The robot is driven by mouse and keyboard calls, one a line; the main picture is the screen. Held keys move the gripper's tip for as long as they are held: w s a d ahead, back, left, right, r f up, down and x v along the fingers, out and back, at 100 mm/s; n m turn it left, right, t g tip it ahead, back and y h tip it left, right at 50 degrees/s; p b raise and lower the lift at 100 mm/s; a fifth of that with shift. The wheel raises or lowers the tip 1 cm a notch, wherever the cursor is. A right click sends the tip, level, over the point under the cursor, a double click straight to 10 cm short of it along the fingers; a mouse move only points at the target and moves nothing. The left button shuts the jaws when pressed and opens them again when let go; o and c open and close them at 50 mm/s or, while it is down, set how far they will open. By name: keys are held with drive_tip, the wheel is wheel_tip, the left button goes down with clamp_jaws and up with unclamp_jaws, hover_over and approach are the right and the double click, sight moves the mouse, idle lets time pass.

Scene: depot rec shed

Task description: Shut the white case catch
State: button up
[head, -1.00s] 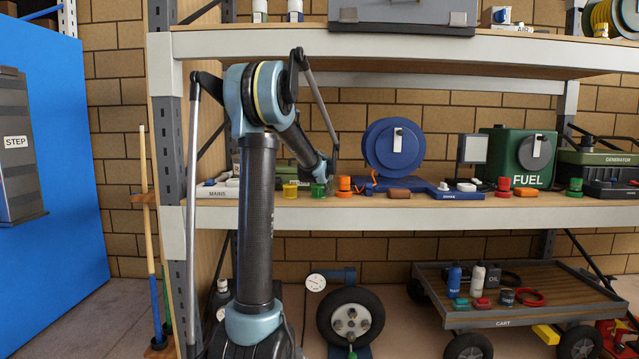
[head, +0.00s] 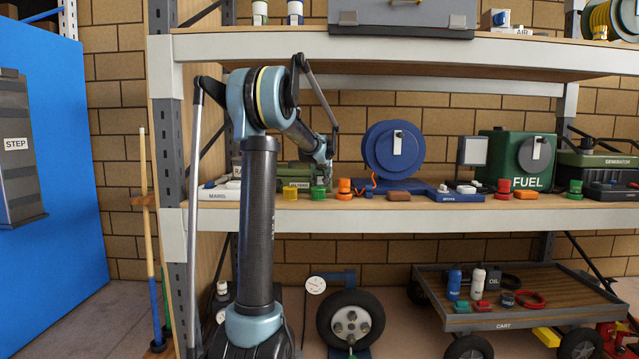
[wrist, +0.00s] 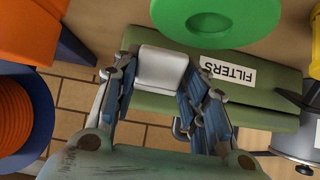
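The green case labelled FILTERS (wrist: 265,97) fills the middle of the wrist view. Its white catch (wrist: 162,66) stands out as a pale block on the case's edge. My gripper (wrist: 163,80) is open, with one finger on each side of the catch. I cannot tell whether either finger touches it, or how far the catch is from its shut position. In the head view, part of the green case (head: 289,172) shows on the middle shelf behind my arm, and my gripper (head: 322,170) is in front of it. The catch is hidden there.
A green round knob (wrist: 225,18) and an orange item (wrist: 20,110) are close to my gripper in the wrist view. On the shelf (head: 400,215), a blue reel (head: 385,150) stands to the right. The upper shelf board (head: 400,47) runs above my arm.

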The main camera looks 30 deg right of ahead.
drive_tip(key=shift+o, duration=0.6)
drive_tip(key=shift+s, duration=0.15)
drive_tip(key=shift+s+a+r, duration=0.1)
drive_tip(key=shift+s+r, duration=0.1)
drive_tip(key=v, duration=1.1)
drive_tip(key=shift+a+r, duration=0.1)
drive_tip(key=s+a+t+h, duration=0.2)
drive_tip(key=s+a, duration=0.3)
drive_tip(key=s, duration=0.3)
drive_tip(key=x, duration=1.8)
drive_tip(key=shift+w+a, duration=0.1)
drive_tip(key=shift+a, duration=0.1)
